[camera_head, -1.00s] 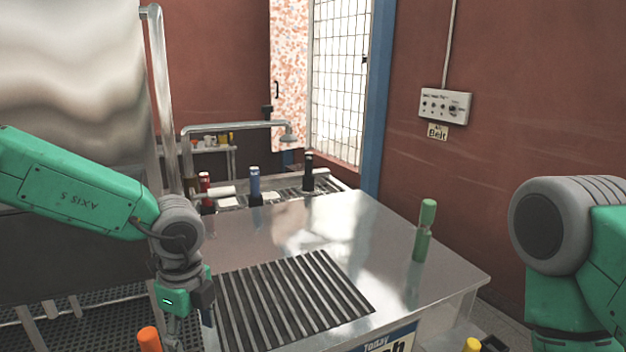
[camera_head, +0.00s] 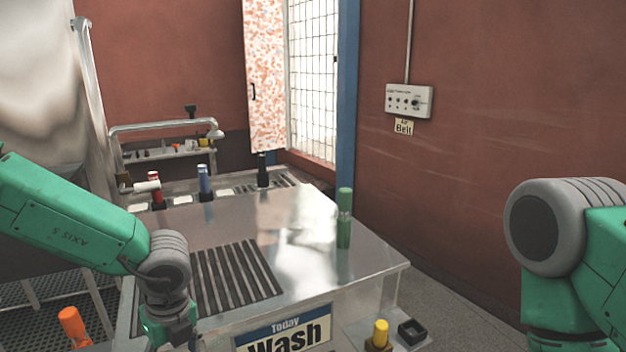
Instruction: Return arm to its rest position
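My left arm comes in from the left, bent at the wrist, with its gripper (camera_head: 172,340) pointing down at the bottom edge of the head view, in front of the metal table (camera_head: 310,235). The fingertips are cut off by the picture edge, so I cannot tell whether it is open or shut. My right arm shows at the right edge as a grey joint and green link. Its gripper is out of view.
A green bottle (camera_head: 344,220) stands on the table's right side. Red (camera_head: 156,193), blue (camera_head: 204,183) and black (camera_head: 263,170) bottles stand behind. An orange-topped item (camera_head: 74,325) is lower left, a yellow-topped one (camera_head: 380,334) lower right near a small black holder (camera_head: 411,331). Floor is free at right.

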